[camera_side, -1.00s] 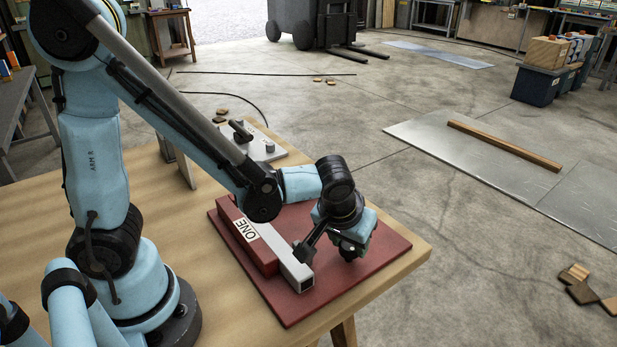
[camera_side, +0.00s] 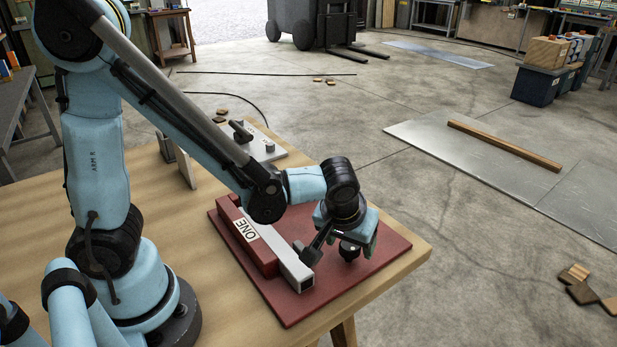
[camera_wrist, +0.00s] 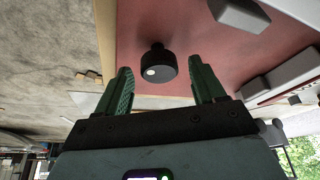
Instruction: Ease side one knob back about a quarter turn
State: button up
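The side one knob is a short black cylinder with a pale dot on its face. It stands out from the dark red board (camera_side: 385,262) and shows in the wrist view (camera_wrist: 158,64) and, partly covered, in the side view (camera_side: 349,253). My gripper (camera_wrist: 163,74) has its two green fingers spread, one on each side of the knob in the wrist view, with a clear gap on both sides. In the side view my gripper (camera_side: 352,243) is right over the knob. Nothing is held.
A grey square bar (camera_side: 290,262) and a red block with a white "ONE" label (camera_side: 245,230) lie left of the knob on the board. A small grey panel (camera_side: 262,148) with a knob and handle stands farther back. Bare wood table is at left.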

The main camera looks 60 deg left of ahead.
jog(key=v, duration=1.2)
dwell(0.3)
jog(key=s+a+m+t+h, duration=0.1)
jog(key=a+m+t+h, duration=0.1)
jog(key=a+m, duration=0.3)
jog(key=a+f+t, duration=0.1)
jog(key=a, duration=0.3)
jog(key=shift+s+a, duration=0.4)
dwell(0.7)
